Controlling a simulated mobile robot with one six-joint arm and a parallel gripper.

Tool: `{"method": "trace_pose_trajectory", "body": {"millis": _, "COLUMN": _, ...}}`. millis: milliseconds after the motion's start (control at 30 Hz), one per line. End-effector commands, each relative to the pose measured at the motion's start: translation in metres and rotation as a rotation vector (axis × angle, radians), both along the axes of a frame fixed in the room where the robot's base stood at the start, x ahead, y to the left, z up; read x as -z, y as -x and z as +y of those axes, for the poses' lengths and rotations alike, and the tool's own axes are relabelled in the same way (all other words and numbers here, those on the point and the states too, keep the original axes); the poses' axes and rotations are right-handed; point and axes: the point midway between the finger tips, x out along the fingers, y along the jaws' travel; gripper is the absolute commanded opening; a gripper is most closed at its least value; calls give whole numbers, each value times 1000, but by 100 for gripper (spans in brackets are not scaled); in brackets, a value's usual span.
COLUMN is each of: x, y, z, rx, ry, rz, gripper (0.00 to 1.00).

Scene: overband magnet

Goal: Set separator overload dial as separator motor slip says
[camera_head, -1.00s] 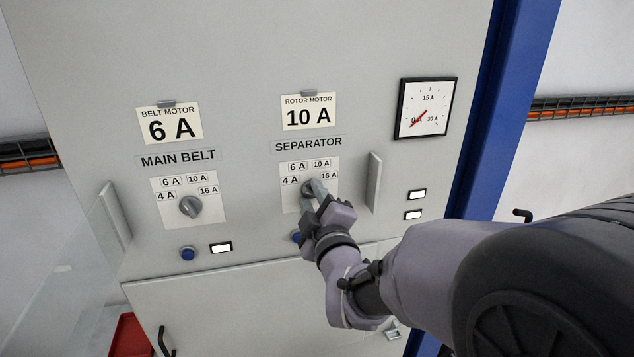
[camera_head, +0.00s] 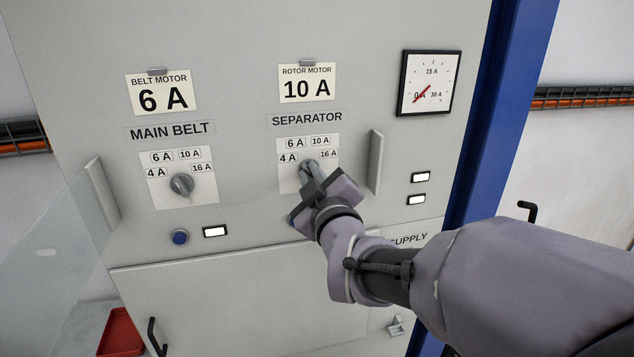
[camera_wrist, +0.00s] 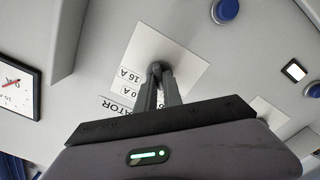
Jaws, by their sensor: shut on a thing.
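The separator dial (camera_head: 309,165) sits on a white plate marked 4 A, 6 A, 10 A and 16 A, under the SEPARATOR label (camera_head: 307,119). My gripper (camera_head: 312,178) is shut on the dial's knob; the wrist view also shows the fingers closed on it (camera_wrist: 157,72). The fingers hide most of the knob, so I cannot tell where it points. The slip above (camera_head: 306,83) reads ROTOR MOTOR 10 A.
At left is the MAIN BELT dial (camera_head: 181,185) with a BELT MOTOR 6 A slip (camera_head: 161,93). An ammeter (camera_head: 429,84) is at upper right. A clear panel (camera_head: 50,250) is at left.

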Motion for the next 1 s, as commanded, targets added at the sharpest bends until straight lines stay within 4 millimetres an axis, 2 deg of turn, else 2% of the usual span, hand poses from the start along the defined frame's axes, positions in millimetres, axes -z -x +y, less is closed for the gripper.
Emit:
{"method": "trace_pose_trajectory", "body": {"millis": 33, "x": 8, "y": 0, "z": 0, "rx": 0, "ry": -42, "rz": 6, "gripper": 0}}
{"method": "trace_pose_trajectory", "body": {"millis": 700, "x": 6, "y": -1, "z": -2, "rx": -1, "ry": -650, "rz": 184, "gripper": 0}}
{"method": "trace_pose_trajectory", "body": {"millis": 1000, "x": 3, "y": -1, "z": -3, "rx": 0, "ry": -871, "rz": 249, "gripper": 0}}
